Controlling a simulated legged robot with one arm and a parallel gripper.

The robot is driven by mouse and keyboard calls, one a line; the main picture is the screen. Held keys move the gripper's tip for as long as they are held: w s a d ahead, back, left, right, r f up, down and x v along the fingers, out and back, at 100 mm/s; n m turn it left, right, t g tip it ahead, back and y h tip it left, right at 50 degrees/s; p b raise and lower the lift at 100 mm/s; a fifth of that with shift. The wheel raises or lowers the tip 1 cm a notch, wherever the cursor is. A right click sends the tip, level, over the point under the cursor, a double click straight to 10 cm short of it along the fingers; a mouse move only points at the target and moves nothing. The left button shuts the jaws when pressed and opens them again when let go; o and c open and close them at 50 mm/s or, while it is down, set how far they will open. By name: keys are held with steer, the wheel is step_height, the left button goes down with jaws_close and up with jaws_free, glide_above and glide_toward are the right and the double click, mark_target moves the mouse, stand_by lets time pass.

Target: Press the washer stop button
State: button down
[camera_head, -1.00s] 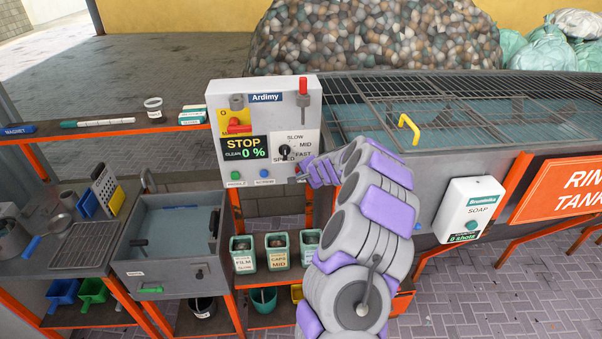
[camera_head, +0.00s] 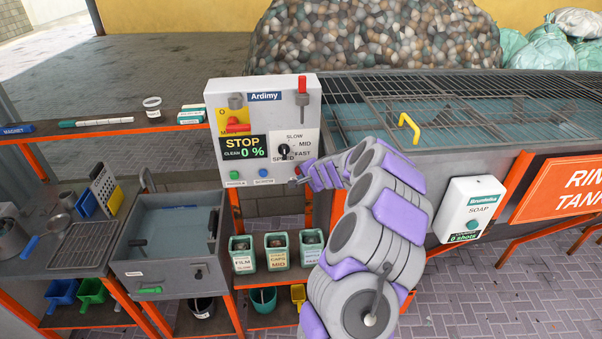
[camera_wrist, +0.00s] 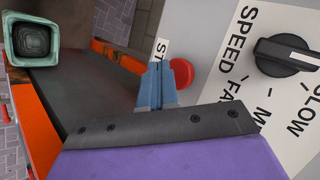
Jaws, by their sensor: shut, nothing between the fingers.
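The white Ardimy control panel (camera_head: 222,98) stands at centre in the head view, its display (camera_head: 245,147) reading STOP and CLEAN 0 %. In the wrist view a round red button (camera_wrist: 182,73) sits on the panel beside a label starting "ST", the rest of which is hidden. My gripper (camera_wrist: 156,72) is shut and empty, its tips just left of the red button and partly overlapping it; I cannot tell whether they touch. In the head view my gripper (camera_head: 297,179) is at the panel's lower right corner, where the button is not clear.
A black speed knob (camera_head: 284,151) is on the panel; it also shows in the wrist view (camera_wrist: 286,56). A red lever (camera_head: 302,86) and a red handle (camera_head: 237,126) stand out from it. Green and blue buttons line its lower edge. Labelled bins (camera_head: 277,264) stand below.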

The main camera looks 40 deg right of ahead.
steer(key=shift+s, duration=0.1)
steer(key=s+a, duration=0.1)
steer(key=s, duration=0.1)
steer(key=s+a+b, duration=0.1)
steer(key=s, duration=0.1)
steer(key=shift+a, duration=0.35)
stand_by(0.7)
